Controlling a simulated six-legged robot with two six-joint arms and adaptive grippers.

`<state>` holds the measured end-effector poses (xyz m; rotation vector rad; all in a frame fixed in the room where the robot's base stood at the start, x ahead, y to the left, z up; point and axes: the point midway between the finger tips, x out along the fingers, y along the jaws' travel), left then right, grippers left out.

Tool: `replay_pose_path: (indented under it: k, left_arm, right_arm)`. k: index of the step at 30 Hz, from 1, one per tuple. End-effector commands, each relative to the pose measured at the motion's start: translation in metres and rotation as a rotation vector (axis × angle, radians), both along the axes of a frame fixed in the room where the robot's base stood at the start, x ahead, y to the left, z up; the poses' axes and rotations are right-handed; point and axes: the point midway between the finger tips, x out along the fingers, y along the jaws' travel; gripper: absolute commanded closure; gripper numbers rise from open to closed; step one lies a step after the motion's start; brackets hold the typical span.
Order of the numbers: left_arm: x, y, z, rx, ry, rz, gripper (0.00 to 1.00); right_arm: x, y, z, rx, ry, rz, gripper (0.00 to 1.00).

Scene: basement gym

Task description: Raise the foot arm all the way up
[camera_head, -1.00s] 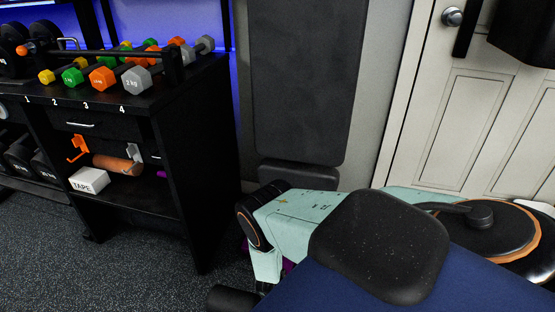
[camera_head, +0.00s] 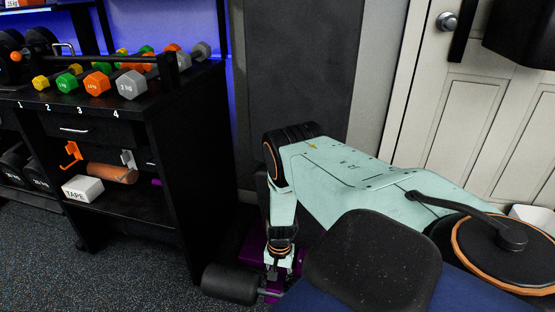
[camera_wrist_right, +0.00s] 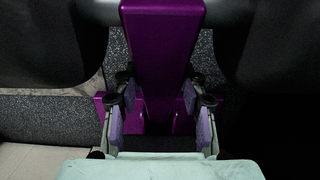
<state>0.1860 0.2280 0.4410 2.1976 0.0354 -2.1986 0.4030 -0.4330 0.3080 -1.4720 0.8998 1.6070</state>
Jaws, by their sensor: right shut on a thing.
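The foot arm is a purple bar with a black foam roller (camera_head: 230,284) at its end, low in the head view beside the bench's dark pad. In the right wrist view its purple bar (camera_wrist_right: 160,45) runs down the middle, with dark rollers on both sides at the top. My right gripper (camera_head: 276,278) reaches down onto the bar, just right of the roller. In the wrist view the right gripper (camera_wrist_right: 158,95) has its fingers on both sides of the bar, shut on it. The bar's pivot is hidden. My left gripper is out of view.
A black rounded pad (camera_head: 365,262) and blue bench surface (camera_head: 460,292) fill the lower right. A black dumbbell shelf (camera_head: 175,150) stands left, with a tape box (camera_head: 83,188). A white door (camera_head: 470,110) is at right. Speckled floor (camera_head: 150,280) is open at lower left.

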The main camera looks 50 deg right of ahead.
Motion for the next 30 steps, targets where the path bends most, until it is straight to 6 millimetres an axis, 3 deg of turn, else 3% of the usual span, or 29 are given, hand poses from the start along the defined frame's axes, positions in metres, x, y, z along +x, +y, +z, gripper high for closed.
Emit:
replay_pose_path:
  k: [1, 12, 30]
  left_arm:
    - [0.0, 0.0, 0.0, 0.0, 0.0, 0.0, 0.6]
    - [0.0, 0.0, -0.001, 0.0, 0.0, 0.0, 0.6]
    - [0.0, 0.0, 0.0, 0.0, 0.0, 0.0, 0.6]
  right_arm:
    - [0.008, -0.006, 0.005, 0.006, -0.009, -0.004, 1.0]
    - [0.014, -0.02, 0.022, 0.097, 0.039, -0.002, 1.0]
    - [0.015, -0.023, 0.027, 0.121, 0.051, 0.001, 1.0]
